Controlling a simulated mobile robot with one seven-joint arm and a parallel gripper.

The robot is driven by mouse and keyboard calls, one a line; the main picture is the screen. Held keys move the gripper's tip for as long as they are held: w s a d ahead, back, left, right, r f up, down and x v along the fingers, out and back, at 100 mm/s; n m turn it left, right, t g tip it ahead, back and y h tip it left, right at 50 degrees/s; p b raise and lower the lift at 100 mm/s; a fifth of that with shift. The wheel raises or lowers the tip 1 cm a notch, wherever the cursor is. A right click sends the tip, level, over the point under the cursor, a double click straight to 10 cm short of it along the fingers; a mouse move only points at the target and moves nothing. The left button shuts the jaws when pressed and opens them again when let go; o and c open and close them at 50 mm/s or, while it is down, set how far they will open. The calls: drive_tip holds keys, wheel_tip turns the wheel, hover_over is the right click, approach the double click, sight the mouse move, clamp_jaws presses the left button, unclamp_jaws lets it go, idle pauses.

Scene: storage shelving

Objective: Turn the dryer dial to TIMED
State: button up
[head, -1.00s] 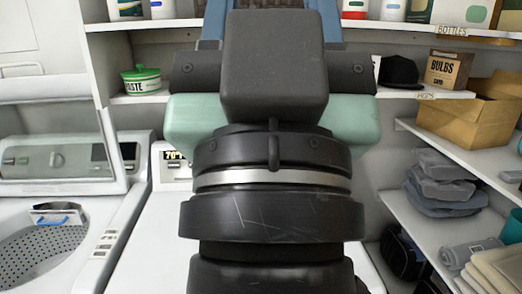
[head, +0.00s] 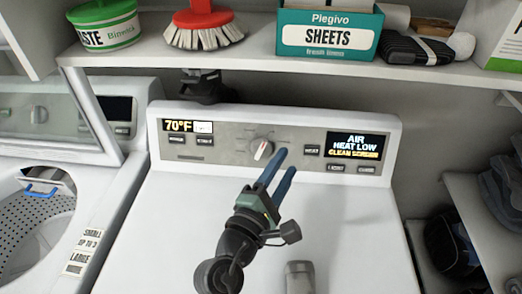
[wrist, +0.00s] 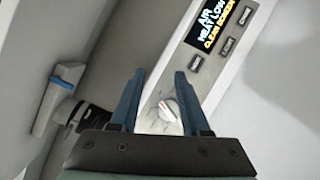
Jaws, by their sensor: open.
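The dryer dial (head: 263,149) is a round light knob with a red mark, on the grey control panel at the back of the white dryer (head: 170,235). The labels around it are too small to read. The panel display (head: 358,145) reads AIR, HEAT LOW, CLEAN SCREEN. My gripper (head: 284,161) is open and empty, its two blue fingers pointing up at the panel just right of the dial in the head view. In the wrist view the dial (wrist: 168,109) shows between the two fingers (wrist: 159,73), nearer the right one; contact cannot be told.
A shelf (head: 240,62) above the panel holds a green-lidded tub (head: 104,25), a red brush (head: 203,25) and a teal SHEETS box (head: 328,30). An open washer (head: 40,220) stands at left.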

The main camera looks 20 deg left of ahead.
sight(261, 150)
drive_tip(key=s+a+f+n+y, duration=0.1)
drive_tip(key=a+f+n, duration=0.1)
drive_tip(key=n, duration=0.1)
drive_tip(key=s+a+f+n+y, duration=0.1)
drive_tip(key=s+a+f+n, duration=0.1)
drive_tip(key=f+n, duration=0.1)
drive_tip(key=s+a+f+n+y, duration=0.1)
drive_tip(key=s+a+f+n, duration=0.1)
drive_tip(key=a+n, duration=0.1)
drive_tip(key=shift+f+n+y, duration=0.2)
drive_tip(key=shift+n+y, duration=0.2)
drive_tip(key=shift+n, duration=0.5)
drive_tip(key=shift+w+a+f, duration=0.1)
drive_tip(key=shift+w, duration=0.1)
drive_tip(key=w, duration=0.8)
drive_tip(key=w+a, duration=0.1)
drive_tip(key=w, duration=0.3)
drive_tip(key=shift+w+a, duration=0.1)
drive_tip(key=shift+w, duration=0.15)
drive_tip(key=shift+c, duration=0.2)
clamp_jaws()
